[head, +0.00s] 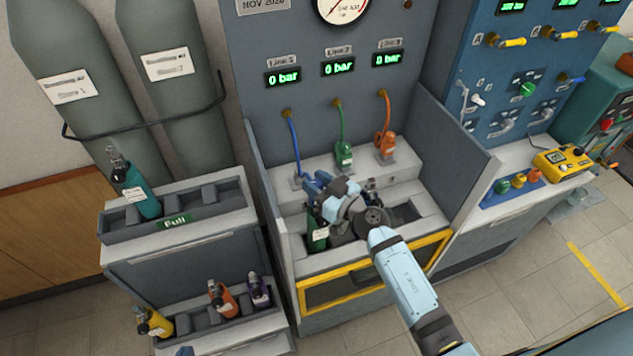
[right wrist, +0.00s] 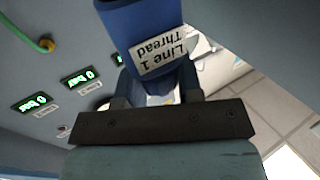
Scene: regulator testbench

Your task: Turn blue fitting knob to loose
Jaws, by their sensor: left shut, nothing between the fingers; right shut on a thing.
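The blue fitting knob (right wrist: 140,18), with a white "Line 1 Thread" label, fills the upper middle of the right wrist view. My right gripper (right wrist: 155,92) is shut on it, one finger on each side of its lower end. In the head view, my right gripper (head: 325,192) is at the left part of the bench ledge, near the lower end of the blue hose (head: 294,145). The gripper and wrist hide most of the fitting there. I cannot tell how far the knob is turned. My left gripper's fingers do not show.
Green (head: 343,153) and orange (head: 384,140) fittings stand to the right on the ledge (head: 400,166). A green bottle (head: 317,238) stands below my wrist in the bench. Side walls bound the bench. A bottle rack (head: 180,222) is at left. Line displays read 0 bar.

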